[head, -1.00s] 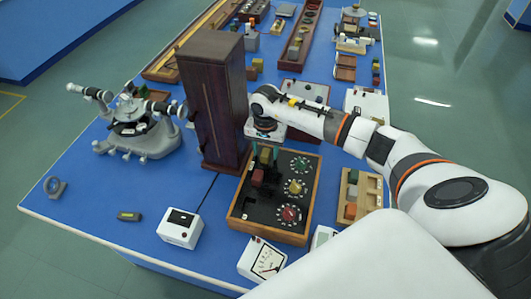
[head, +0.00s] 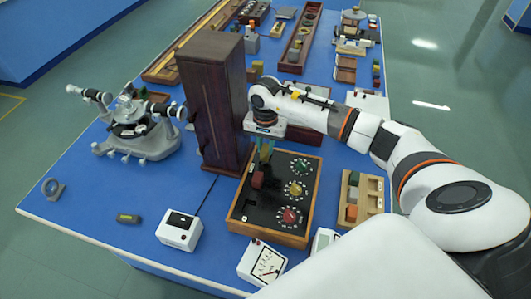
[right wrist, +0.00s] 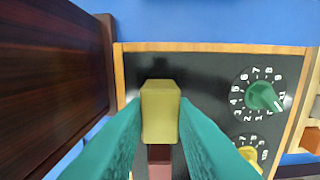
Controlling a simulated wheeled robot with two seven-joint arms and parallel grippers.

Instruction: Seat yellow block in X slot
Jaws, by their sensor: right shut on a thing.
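My right gripper (head: 264,150) is shut on the yellow block (right wrist: 160,108) over the far left part of the black panel. The teal fingers press its two sides in the right wrist view. In the head view the block is mostly hidden by the fingers. The black panel in a wooden frame (head: 274,239) carries a red block (head: 258,180) at its left, nearer than the gripper; it also shows behind the yellow block in the right wrist view (right wrist: 159,155). I cannot make out the X slot or its marking. My left gripper is not in view.
A tall dark wooden cabinet (head: 215,100) stands close left of the gripper. Green (head: 301,165), yellow (head: 295,189) and red (head: 289,216) dials line the panel's right. A wooden block tray (head: 375,185) lies right of it. A spectrometer (head: 135,125) stands at the left.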

